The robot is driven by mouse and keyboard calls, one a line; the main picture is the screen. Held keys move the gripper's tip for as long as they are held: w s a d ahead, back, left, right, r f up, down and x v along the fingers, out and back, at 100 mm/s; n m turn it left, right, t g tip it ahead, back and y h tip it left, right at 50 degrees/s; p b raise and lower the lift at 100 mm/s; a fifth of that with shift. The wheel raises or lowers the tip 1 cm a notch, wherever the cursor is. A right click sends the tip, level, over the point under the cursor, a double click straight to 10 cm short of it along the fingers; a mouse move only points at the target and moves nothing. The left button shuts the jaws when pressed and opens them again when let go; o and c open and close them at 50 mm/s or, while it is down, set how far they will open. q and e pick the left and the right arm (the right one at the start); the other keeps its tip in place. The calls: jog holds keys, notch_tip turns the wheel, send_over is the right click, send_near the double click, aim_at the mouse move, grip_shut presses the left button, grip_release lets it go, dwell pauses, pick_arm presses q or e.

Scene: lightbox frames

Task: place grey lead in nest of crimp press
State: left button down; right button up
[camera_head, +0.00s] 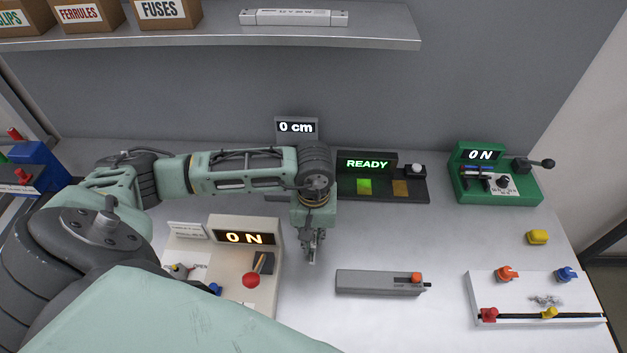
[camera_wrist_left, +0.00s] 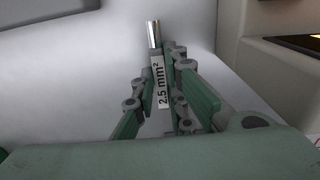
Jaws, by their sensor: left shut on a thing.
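My left gripper (camera_head: 313,250) hangs fingers-down over the bench, right of the beige machine. In the left wrist view it (camera_wrist_left: 157,82) is shut on a slim piece that looks like the grey lead (camera_wrist_left: 154,36). This has a shiny metal end and a pale label reading "2.5 mm²". The rest of it is hidden by the fingers. Two machines show "ON": a beige one (camera_head: 212,257) with a red knob and a green one (camera_head: 523,193) with a black-knobbed lever. I cannot tell which is the crimp press, and no nest shows clearly. My right gripper is out of view.
A grey bar-shaped tool (camera_head: 365,283) with an orange knob lies right of the gripper. Behind are a black "READY" unit (camera_head: 415,187) and a "0 cm" display (camera_head: 296,127). A white board (camera_head: 520,299) and yellow block (camera_head: 538,237) are at right. A shelf (camera_head: 330,36) overhangs the back.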

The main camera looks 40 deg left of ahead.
pick_arm(q)
notch_tip(320, 180, up, 3)
jog(key=shift+w+f+b, duration=0.1)
jog(key=shift+f+b, duration=0.05)
jog(key=shift+b, duration=0.55)
jog(key=s+d+r+b, duration=0.1)
jog(key=d+r, duration=0.1)
jog(key=d, duration=0.1)
jog(key=s+d+r+b, duration=0.1)
jog(key=d+r, duration=0.1)
jog(key=d, duration=0.2)
jog(key=s+d+r+b, duration=0.1)
jog(key=d+r, duration=0.1)
jog(key=d, duration=0.1)
jog(key=shift+s+d+r, duration=0.2)
jog(key=shift+d+r, duration=0.05)
jog(key=shift+r, duration=0.1)
jog(key=a+r+m, duration=0.2)
jog(key=m, duration=0.1)
jog(key=a+r+m, duration=0.2)
jog(key=m, duration=0.1)
jog(key=shift+w+a, duration=0.1)
jog(key=shift+a, duration=0.1)
jog(key=shift+f, duration=0.1)
